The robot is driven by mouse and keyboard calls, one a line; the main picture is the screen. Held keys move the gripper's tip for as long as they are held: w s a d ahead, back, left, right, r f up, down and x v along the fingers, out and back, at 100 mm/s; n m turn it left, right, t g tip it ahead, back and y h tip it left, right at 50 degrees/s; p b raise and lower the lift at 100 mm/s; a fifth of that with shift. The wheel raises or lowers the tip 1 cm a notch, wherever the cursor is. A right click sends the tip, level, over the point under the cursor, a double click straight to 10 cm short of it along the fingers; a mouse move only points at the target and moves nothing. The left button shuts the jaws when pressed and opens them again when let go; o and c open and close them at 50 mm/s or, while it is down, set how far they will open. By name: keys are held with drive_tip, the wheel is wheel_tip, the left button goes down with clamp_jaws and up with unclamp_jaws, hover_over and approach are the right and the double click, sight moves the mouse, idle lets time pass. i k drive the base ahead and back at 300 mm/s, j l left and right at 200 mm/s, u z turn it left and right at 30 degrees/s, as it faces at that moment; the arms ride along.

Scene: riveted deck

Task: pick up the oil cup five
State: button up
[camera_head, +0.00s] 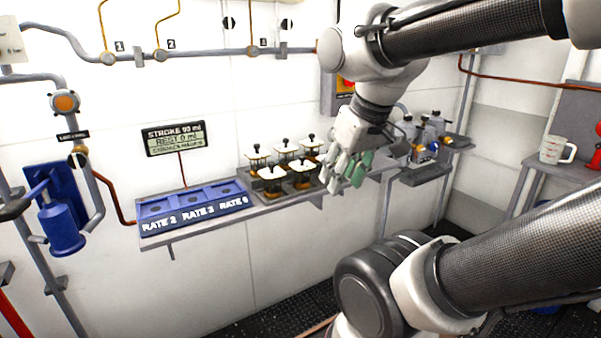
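Several oil cups with pale tops, dark knobs and amber lower parts stand in a group on the wall shelf; a front one (271,178) and a back right one (311,143) show clearly. I see no numbers on the cups, so I cannot tell which is five. My gripper (346,172) hangs just right of the cups, fingers pointing down, with green pads. Its fingers look parted with nothing between them. It covers part of the shelf and perhaps the right edge of the cup group.
A blue block (193,207) marked RATE 2, RATE 3, RATE 6 has round recesses, left of the cups. A display (174,138) reads STROKE 90 ml. Grey bottles (436,122) stand on a right shelf. A measuring jug (556,149) stands far right. Pipes line the wall.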

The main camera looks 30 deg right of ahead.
sight(302, 169)
drive_tip(key=i+l, duration=0.2)
drive_tip(key=l, duration=0.2)
drive_tip(key=i+l, duration=0.15)
drive_tip(key=l, duration=0.2)
drive_tip(key=i+l, duration=0.2)
drive_tip(key=l, duration=0.2)
drive_tip(key=i+l, duration=0.2)
drive_tip(key=l, duration=0.2)
